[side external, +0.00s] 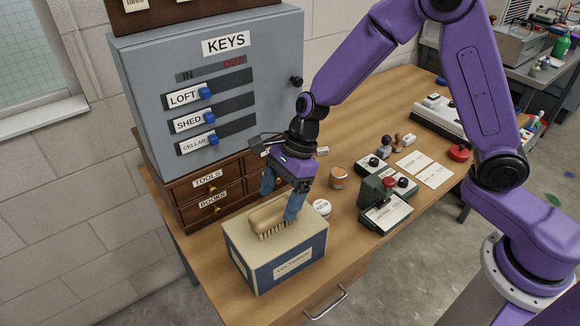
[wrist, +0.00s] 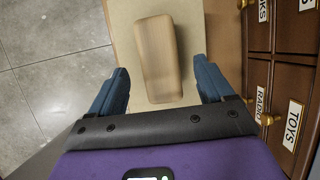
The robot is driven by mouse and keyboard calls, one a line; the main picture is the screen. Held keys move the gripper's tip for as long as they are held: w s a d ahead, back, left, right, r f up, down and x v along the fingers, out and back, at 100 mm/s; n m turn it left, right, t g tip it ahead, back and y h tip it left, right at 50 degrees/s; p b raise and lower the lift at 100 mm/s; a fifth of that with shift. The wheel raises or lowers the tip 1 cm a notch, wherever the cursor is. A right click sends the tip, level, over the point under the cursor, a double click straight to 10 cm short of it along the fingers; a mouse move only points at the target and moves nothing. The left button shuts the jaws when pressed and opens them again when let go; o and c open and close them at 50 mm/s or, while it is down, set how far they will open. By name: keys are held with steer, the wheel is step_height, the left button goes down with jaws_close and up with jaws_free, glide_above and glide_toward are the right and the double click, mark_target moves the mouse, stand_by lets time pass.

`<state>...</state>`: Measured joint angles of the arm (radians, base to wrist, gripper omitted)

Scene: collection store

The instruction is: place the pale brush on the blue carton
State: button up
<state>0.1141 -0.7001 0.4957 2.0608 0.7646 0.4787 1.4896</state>
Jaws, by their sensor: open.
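The pale brush (side external: 267,217) lies on top of the blue carton (side external: 259,270), bristles down, near the middle of its cream lid. In the wrist view the brush's plain wooden back (wrist: 158,58) shows between my fingers, with the carton's pale lid (wrist: 126,38) under it. My gripper (side external: 281,198) is just above the carton with its blue fingers on either side of the brush. In the wrist view my gripper (wrist: 163,88) is open, with a gap between the brush and each finger. The far finger is partly hidden in the side view.
A grey key cabinet (side external: 215,85) stands on wooden drawers (side external: 210,190) close behind the carton. A round white-topped tin (side external: 321,208), a copper-coloured pot (side external: 339,177) and a green stamping device (side external: 385,205) stand to the right on the desk. The carton sits near the desk's front edge.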

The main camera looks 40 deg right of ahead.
steer(key=v, duration=0.8)
steer(key=shift+s, duration=0.1)
steer(key=s+d+r+n+h, duration=0.1)
steer(key=s+d+n+h, duration=0.1)
steer(key=s+d+n, duration=0.6)
steer(key=s+d+r+n+h, duration=0.1)
steer(key=s+d+n, duration=0.7)
steer(key=s+n, duration=0.8)
steer(key=n+h, duration=0.1)
steer(key=n, duration=0.5)
steer(key=shift+s+r+n, duration=0.2)
steer(key=shift+r+n, duration=0.1)
steer(key=shift+r, duration=0.05)
